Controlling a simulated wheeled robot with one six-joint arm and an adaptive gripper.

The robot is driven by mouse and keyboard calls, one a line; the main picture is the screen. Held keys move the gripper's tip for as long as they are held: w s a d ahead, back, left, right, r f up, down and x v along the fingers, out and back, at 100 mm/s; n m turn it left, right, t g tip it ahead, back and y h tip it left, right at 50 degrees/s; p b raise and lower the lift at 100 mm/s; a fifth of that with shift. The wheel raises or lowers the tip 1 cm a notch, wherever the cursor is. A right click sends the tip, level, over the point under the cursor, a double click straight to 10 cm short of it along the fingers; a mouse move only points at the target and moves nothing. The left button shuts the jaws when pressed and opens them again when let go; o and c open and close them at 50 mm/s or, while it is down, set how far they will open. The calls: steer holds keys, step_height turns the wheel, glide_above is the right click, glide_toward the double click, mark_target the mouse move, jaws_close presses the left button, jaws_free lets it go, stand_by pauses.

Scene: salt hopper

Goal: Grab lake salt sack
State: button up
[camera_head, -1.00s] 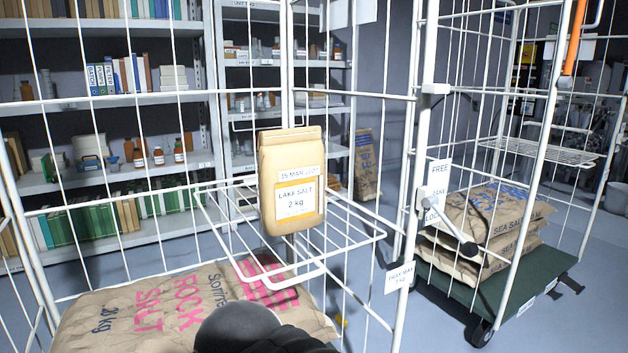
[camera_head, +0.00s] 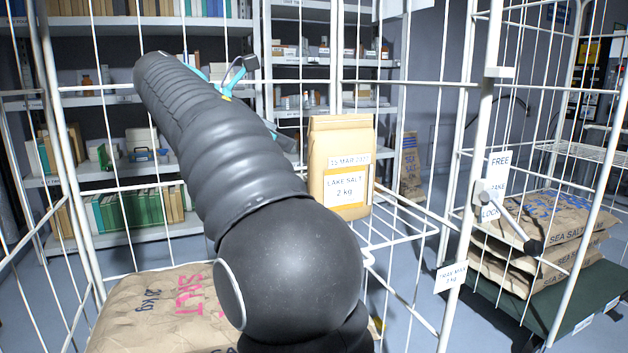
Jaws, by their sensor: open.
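The lake salt sack (camera_head: 340,141) is a small tan paper bag with a folded top. It stands upright on a white wire tray (camera_head: 405,232) in the middle of the view. Its label reads "LAKE SALT 2 kg", with "15 MAR" above. My gripper (camera_head: 236,76) shows in part, with teal links and dark parts, up and left of the sack in the picture. It is open and apart from the sack, and I see nothing in it. My black arm hides part of the gripper and of the tray's left side.
White wire cage bars stand around the tray. A large rock salt sack (camera_head: 150,305) lies at lower left, partly behind my arm. A latch handle (camera_head: 515,222) is on the cage's right post. Sea salt sacks (camera_head: 540,225) lie on a green trolley (camera_head: 600,290).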

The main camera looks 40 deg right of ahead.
mark_target(310, 137)
steer(key=d+b, duration=0.1)
steer(key=d, duration=0.1)
steer(key=d+g+b, duration=0.1)
steer(key=d, duration=0.2)
steer(key=d+f+g+h+b, duration=0.1)
steer(key=d, duration=0.1)
steer(key=shift+s+d+n, duration=0.1)
steer(key=shift+d+n, duration=0.2)
steer(key=shift+d+r+b+x, duration=0.1)
steer(key=shift+r+b+x, duration=0.2)
steer(key=shift+x, duration=0.65)
steer(key=shift+d+r+b+x, duration=0.1)
steer(key=shift+b+x, duration=0.25)
steer(key=shift+x, duration=0.6)
steer(key=shift+d+r+b+x, duration=0.1)
steer(key=shift+r+b+x, duration=0.2)
steer(key=shift+x, duration=0.7)
steer(key=shift+a+f, duration=0.1)
jaws_close()
steer(key=shift+s+r, duration=0.1)
steer(key=shift+r, duration=0.1)
